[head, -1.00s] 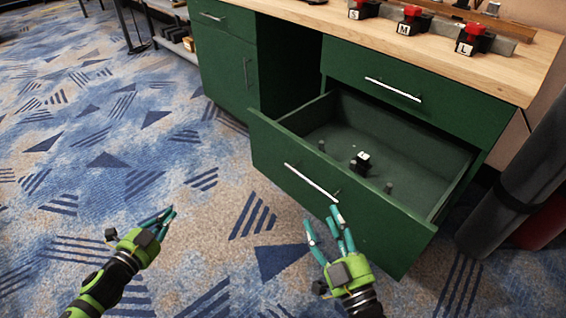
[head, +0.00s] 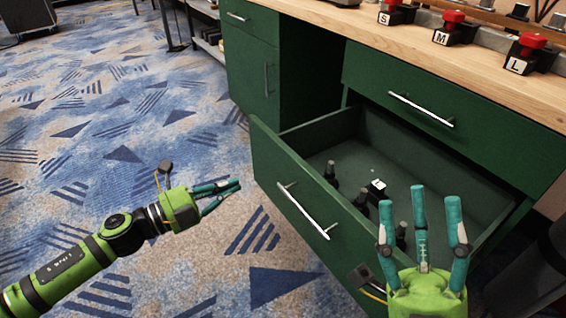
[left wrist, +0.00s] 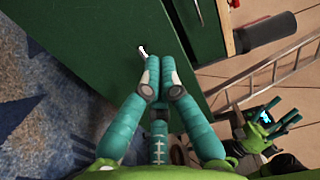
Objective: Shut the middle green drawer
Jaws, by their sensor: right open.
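The green drawer (head: 300,205) below the top drawer is pulled well out of the cabinet, its inside exposed. Its front has a long silver handle (head: 303,212). My left gripper (head: 238,186) is left of the drawer front, apart from it in the head view, with its fingers drawn together and nothing seen between them. In the left wrist view, those fingers (left wrist: 158,65) point toward a green panel (left wrist: 130,45). My right gripper (head: 423,215) has its fingers spread and empty, in front of the drawer's right end in the picture; contact is unclear. It also shows in the left wrist view (left wrist: 275,122).
Several small dark pieces (head: 361,200) stand in the drawer, with a block (head: 377,190) marked in white. The shut top drawer (head: 440,115) is above. Red-topped blocks S, M and L (head: 525,52) stand on the wooden counter (head: 350,20). Open carpet (head: 110,130) lies to the left.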

